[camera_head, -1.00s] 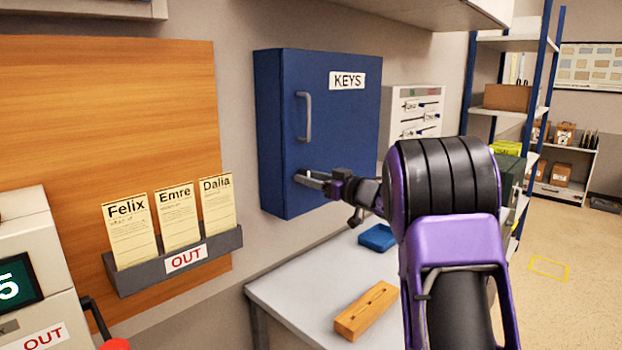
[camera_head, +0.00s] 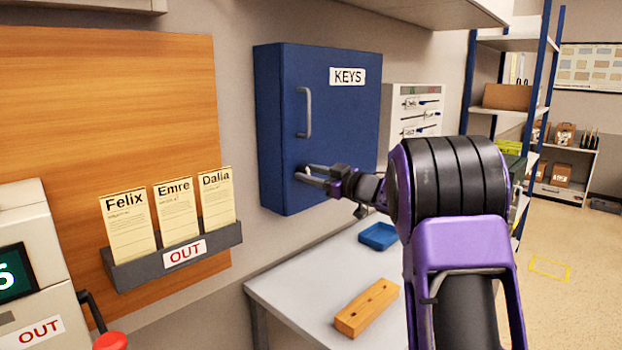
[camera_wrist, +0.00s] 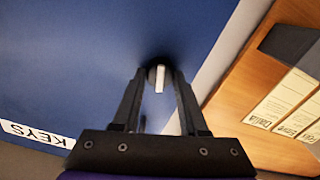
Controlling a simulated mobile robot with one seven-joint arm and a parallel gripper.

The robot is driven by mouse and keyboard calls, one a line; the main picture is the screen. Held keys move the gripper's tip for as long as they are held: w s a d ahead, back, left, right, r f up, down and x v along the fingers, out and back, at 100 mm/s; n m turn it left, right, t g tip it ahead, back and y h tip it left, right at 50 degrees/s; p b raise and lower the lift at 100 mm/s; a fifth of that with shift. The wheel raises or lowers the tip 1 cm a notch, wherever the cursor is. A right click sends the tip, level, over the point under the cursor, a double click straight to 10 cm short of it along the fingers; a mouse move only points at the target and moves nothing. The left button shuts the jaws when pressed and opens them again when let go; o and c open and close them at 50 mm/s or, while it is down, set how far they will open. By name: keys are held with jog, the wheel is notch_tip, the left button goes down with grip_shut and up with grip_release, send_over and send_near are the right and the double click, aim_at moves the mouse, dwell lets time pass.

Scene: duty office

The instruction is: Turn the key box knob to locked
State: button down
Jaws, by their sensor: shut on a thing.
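The blue key box (camera_head: 345,120) with a KEYS label hangs on the wall in the head view, its door closed. Its knob (camera_wrist: 159,76) shows in the wrist view as a dark round base with a pale bar across it. My gripper (camera_head: 304,174) reaches the lower left of the door, and its two fingers (camera_wrist: 158,80) are shut on the knob, one on each side. In the head view the fingers mostly hide the knob. The pale bar points roughly along the fingers in the wrist view. I see no locked or unlocked marking.
A grey vertical handle (camera_head: 304,112) is on the door above the knob. Below is a table (camera_head: 300,290) with a blue tray (camera_head: 378,237) and a wooden block (camera_head: 367,308). A card rack (camera_head: 172,258) is on the board to the left.

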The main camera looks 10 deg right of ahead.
jog(key=shift+a+f+n+b, duration=0.1)
jog(key=shift+n+b, duration=2.05)
jog(key=shift+n, duration=1.5)
jog(key=shift+f+n+b, duration=0.1)
jog(key=shift+n+b, duration=2.05)
jog(key=shift+n, duration=1.5)
jog(key=shift+r, duration=0.1)
jog(key=shift+c, duration=2.2)
grip_release()
jog(key=shift+s, duration=0.15)
